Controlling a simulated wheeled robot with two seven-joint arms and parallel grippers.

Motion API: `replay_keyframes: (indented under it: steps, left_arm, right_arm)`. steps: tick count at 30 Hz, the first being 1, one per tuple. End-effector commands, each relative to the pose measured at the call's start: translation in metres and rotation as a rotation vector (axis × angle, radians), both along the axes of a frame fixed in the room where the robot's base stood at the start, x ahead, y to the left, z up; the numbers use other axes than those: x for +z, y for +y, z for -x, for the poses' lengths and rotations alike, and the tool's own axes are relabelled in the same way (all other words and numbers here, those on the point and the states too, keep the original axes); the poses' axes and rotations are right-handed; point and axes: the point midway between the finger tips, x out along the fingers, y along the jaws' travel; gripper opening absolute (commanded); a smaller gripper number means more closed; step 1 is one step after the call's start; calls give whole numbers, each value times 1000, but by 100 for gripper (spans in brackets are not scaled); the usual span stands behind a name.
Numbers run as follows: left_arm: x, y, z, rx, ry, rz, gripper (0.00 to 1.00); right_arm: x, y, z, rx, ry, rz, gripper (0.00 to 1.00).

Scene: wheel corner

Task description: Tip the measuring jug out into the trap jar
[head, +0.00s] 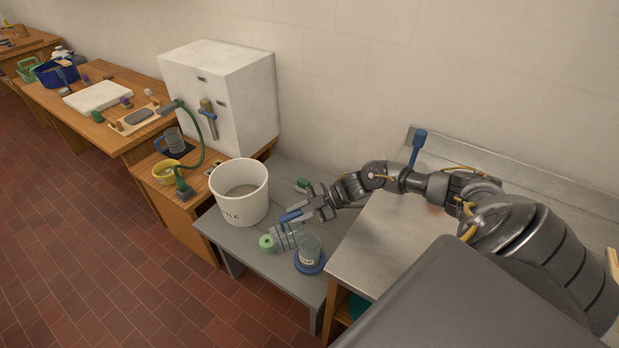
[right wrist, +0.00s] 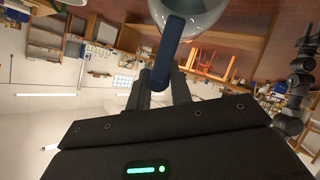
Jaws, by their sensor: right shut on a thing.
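The measuring jug (head: 284,238) is a clear vessel with a blue handle (right wrist: 168,55). My right gripper (head: 309,209) is shut on the handle and holds the jug tilted above the low grey table. The trap jar (head: 308,256) is clear, with a pale label, and stands upright in a blue round base (head: 310,268). In the head view the jug overlaps the jar's upper left side; I cannot tell whether they touch or whether liquid is flowing. In the right wrist view the jug's body (right wrist: 198,12) is cut by the top edge. My left gripper is out of view.
A white bucket (head: 238,205) stands left of the jug. A pale green round thing (head: 267,243) is beside the jug, and a green block (head: 303,184) lies behind my gripper. A higher metal bench (head: 378,240) is close on the right. Red floor lies in front.

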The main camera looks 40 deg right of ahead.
Motion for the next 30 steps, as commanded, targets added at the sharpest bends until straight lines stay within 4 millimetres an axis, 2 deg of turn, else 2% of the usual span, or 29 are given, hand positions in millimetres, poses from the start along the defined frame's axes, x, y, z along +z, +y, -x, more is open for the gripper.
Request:
replay_keyframes:
  steps: [9, 30]
  left_arm:
    - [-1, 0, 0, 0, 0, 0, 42]
    - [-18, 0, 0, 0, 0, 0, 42]
  right_arm:
    - [0, 0, 0, 0, -2, -3, 0]
    - [3, -13, 4, 0, -30, -96, 0]
